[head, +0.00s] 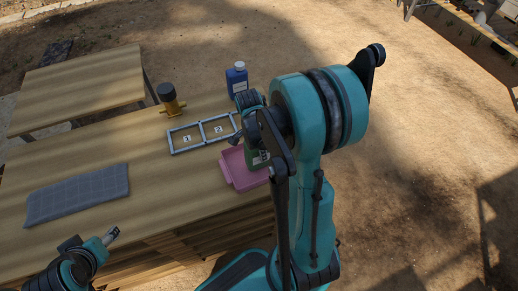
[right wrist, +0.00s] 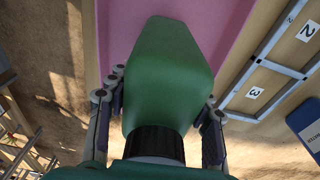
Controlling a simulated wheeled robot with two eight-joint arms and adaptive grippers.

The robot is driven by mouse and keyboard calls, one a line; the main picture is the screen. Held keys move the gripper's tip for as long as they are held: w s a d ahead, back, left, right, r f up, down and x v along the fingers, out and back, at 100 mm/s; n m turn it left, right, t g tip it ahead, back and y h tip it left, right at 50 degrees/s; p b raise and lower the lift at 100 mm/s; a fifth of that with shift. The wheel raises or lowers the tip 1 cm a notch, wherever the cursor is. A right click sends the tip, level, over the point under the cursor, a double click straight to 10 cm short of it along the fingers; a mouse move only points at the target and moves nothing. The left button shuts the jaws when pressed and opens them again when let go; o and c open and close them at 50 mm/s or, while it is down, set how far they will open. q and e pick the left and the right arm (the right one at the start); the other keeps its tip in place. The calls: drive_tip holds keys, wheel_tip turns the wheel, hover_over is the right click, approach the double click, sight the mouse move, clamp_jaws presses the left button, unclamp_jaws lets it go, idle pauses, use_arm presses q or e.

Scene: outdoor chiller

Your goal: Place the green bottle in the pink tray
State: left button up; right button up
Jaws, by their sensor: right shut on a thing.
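The green bottle (right wrist: 168,80) fills the middle of the right wrist view, its dark cap end towards me. My right gripper (right wrist: 160,115) is shut on it, with a finger on each side. The pink tray (right wrist: 210,30) lies behind the bottle in that view. In the head view the pink tray (head: 236,172) is at the table's right part, partly covered by my right arm. There the bottle (head: 259,156) shows only as a small green patch above the tray. Whether it touches the tray is unclear. My left gripper (head: 111,235) is at the lower left, apart from the tray; its fingers are too small to judge.
A metal frame with numbered cells (head: 201,130) lies beside the tray. A blue bottle (head: 237,80) and a dark-topped yellow object (head: 170,99) stand behind it. A grey cloth (head: 78,194) lies on the left. Wooden table (head: 145,180) between cloth and tray is clear.

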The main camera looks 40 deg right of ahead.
drive_tip(key=o, duration=1.4)
drive_tip(key=shift+f, duration=0.15)
drive_tip(key=shift+o, duration=0.2)
drive_tip(key=r+p, duration=0.1)
drive_tip(key=r, duration=0.2)
drive_tip(key=r+p, duration=0.2)
drive_tip(key=r, duration=0.2)
drive_tip(key=a+r+p, duration=0.1)
drive_tip(key=r, duration=0.3)
drive_tip(key=shift+w+a+p, duration=0.1)
drive_tip(key=shift+w+p, duration=0.05)
drive_tip(key=shift+p, duration=0.2)
drive_tip(key=shift+a+r, duration=0.15)
drive_tip(key=shift+r, duration=0.55)
drive_tip(key=s+a+r+n+t, duration=0.2)
drive_tip(key=a+r+n+t, duration=0.1)
drive_tip(key=a+n, duration=0.4)
drive_tip(key=s+a+r+n+t+y, duration=0.1)
drive_tip(key=s+a+r+n+t, duration=0.2)
drive_tip(key=a+n, duration=0.5)
drive_tip(key=r+n+t, duration=0.1)
drive_tip(key=r+n, duration=0.1)
drive_tip(key=n, duration=0.3)
drive_tip(key=shift+s+n+t, duration=0.2)
drive_tip(key=shift+n+t, duration=0.1)
drive_tip(key=shift+n, duration=0.1)
